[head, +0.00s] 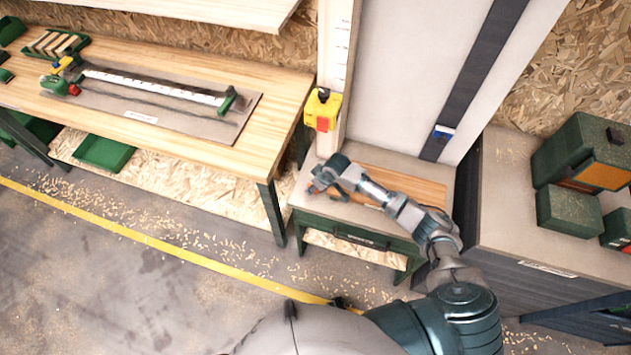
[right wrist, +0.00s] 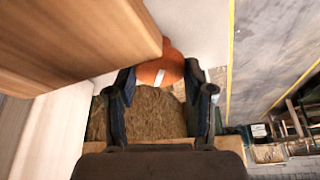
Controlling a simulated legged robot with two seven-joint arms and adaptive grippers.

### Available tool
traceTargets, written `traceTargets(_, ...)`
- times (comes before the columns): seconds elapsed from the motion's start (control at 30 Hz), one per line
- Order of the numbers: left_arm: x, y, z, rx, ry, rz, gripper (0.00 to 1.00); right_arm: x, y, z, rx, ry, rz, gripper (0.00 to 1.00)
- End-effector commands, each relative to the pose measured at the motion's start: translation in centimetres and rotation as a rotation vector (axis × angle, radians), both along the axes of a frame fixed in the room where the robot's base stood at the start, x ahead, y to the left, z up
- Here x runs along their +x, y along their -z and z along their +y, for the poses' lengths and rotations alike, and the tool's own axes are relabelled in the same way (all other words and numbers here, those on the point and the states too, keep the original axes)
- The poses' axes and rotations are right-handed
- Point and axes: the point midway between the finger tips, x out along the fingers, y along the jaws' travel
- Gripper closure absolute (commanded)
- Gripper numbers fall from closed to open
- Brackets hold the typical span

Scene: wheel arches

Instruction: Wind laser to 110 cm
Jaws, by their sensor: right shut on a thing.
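A yellow box with a red front (head: 323,110), which looks like the laser, sits low on a white vertical scale (head: 340,40). The scale's figures are too small to read. My right gripper (head: 318,183) is at the left end of the small green bench, below the yellow box. In the right wrist view my right gripper (right wrist: 160,82) is shut on a round orange knob (right wrist: 158,66) with a white stripe, its fingers on either side. Whether the knob is a crank handle I cannot tell. My left gripper is not in view.
A wooden board (head: 405,183) lies on the green bench (head: 340,232). A dark vertical strip (head: 475,75) with a blue and white piece (head: 442,133) stands right of the scale. A long wooden workbench (head: 190,140) is left. Green boxes (head: 570,213) stand on the right bench.

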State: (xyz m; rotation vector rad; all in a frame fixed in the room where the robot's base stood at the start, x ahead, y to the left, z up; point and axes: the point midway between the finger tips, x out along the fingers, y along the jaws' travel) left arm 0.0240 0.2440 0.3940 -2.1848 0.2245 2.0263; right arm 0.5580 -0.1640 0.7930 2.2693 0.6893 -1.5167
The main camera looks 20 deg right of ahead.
Motion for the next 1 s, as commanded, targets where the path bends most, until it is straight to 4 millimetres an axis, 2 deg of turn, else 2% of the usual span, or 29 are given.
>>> traceTargets(0.03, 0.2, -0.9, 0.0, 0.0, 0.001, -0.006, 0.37, -0.4, 0.0, -0.3, -0.01, 0.024, 0.014, 0.82)
traceTargets(0.5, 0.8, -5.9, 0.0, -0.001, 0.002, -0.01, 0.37, -0.6, 0.2, 0.0, -0.01, 0.315, 0.015, 0.82)
traceTargets(0.7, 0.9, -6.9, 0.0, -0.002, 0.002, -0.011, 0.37, -0.6, 0.4, 0.0, -0.011, 0.396, 0.015, 0.82)
traceTargets(1.0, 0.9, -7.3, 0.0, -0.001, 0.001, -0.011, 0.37, -0.7, 0.6, 0.1, -0.011, 0.438, 0.015, 0.82)
